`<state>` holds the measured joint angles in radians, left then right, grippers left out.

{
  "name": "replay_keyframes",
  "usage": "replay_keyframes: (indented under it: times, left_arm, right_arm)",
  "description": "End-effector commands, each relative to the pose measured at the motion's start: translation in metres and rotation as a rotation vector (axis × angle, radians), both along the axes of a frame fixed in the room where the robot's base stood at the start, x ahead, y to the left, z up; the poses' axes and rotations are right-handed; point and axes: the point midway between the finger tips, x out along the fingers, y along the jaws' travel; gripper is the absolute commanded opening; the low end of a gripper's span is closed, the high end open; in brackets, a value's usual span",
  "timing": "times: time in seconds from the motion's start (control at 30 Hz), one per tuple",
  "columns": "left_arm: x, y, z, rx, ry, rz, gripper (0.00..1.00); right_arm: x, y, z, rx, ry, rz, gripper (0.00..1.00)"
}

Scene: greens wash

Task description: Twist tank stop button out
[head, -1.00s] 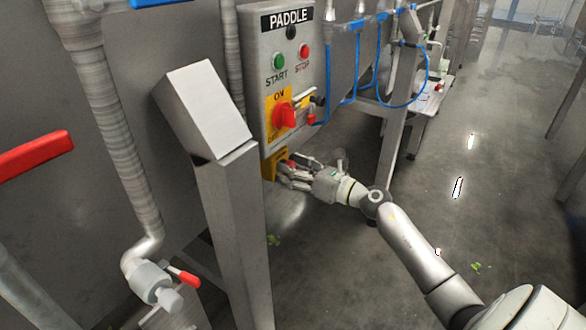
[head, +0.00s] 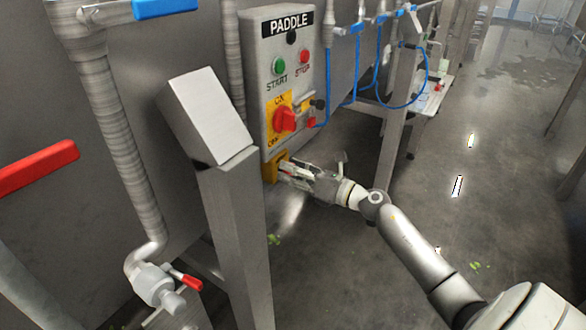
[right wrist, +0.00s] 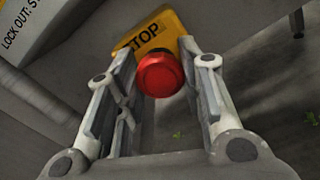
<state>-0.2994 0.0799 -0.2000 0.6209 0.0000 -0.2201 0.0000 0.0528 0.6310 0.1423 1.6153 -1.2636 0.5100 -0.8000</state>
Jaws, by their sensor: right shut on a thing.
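The tank stop button is a red mushroom knob (right wrist: 160,74) on a yellow box (right wrist: 158,32) marked STOP, in the right wrist view. In the head view the yellow box (head: 270,168) sits below the paddle panel, and my gripper hides the knob. My right gripper (head: 287,172) reaches it from the right. In the right wrist view its two fingers (right wrist: 166,72) stand on either side of the red knob and are shut on it. My left gripper is in neither view.
The paddle panel (head: 303,110) above carries a green start button (head: 278,65), a red stop button (head: 304,57) and a red rotary switch (head: 285,119). A slanted steel post (head: 232,215) stands left of the gripper. Blue hoses (head: 352,70) hang behind. The floor at right is clear.

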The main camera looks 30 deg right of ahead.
Motion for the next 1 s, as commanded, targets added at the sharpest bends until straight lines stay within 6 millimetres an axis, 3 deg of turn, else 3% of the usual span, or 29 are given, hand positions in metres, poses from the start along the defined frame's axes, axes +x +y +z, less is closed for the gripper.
replay_keyframes:
  times: [0.5, 1.0]
  left_arm:
    - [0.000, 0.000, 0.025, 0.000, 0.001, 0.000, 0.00]
    - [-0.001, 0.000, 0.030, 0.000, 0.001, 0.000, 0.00]
  right_arm:
    - [0.000, -0.001, 0.002, 0.344, 0.143, -0.002, 0.12]
    - [0.001, -0.001, 0.001, 0.448, 0.183, -0.002, 0.11]
